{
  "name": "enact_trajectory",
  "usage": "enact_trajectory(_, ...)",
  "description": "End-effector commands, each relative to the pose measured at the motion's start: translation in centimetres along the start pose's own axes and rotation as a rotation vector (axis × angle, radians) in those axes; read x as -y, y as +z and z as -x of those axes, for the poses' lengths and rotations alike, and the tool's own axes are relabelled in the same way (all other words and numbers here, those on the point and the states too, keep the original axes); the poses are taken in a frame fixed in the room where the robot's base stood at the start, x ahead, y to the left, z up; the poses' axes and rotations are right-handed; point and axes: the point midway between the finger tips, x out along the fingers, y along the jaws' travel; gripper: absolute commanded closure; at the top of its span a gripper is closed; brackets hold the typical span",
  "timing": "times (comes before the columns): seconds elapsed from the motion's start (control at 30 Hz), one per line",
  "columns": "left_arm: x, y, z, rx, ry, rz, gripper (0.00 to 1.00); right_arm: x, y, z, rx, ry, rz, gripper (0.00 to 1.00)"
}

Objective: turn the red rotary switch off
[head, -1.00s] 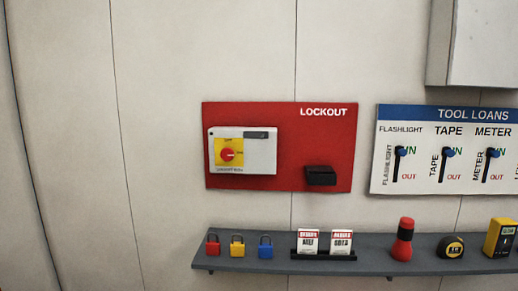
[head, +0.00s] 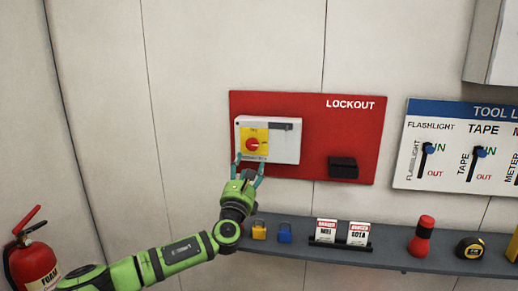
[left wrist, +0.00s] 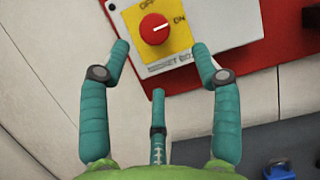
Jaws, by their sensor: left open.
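The red rotary switch (head: 252,144) sits on a yellow plate on a white box (head: 285,140), mounted on the red LOCKOUT board. In the left wrist view the red knob (left wrist: 154,28) shows a white line pointing toward ON, with OFF printed above it. My left gripper (head: 248,160) is just below the knob in the head view, its teal fingers spread open. In the left wrist view the open fingers (left wrist: 160,50) lie to either side of the yellow plate, with a third finger below. Nothing is between them in a grip. My right gripper is out of view.
A grey shelf (head: 400,257) below holds padlocks, danger tags (head: 327,231), a red flashlight (head: 421,236) and a tape measure (head: 470,247). A black holder (head: 343,167) is on the board. A fire extinguisher (head: 32,262) stands at lower left.

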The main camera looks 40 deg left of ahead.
Motion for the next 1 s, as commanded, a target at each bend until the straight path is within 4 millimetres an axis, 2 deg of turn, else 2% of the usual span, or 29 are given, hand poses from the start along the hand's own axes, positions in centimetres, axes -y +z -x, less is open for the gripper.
enact_trajectory(0.07, -0.4, 0.9, -0.8, 0.022, -0.006, -0.052, 0.36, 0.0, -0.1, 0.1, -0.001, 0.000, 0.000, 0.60)
enact_trajectory(0.2, -0.5, 1.3, -2.1, 0.027, -0.005, -0.063, 0.36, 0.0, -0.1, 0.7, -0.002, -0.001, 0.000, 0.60)
enact_trajectory(0.6, -0.4, 1.2, -7.0, 0.025, -0.005, -0.058, 0.36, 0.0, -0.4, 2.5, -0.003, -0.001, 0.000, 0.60)
enact_trajectory(1.0, -0.4, 1.0, -7.8, 0.022, -0.008, -0.058, 0.36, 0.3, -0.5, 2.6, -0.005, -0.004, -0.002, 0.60)
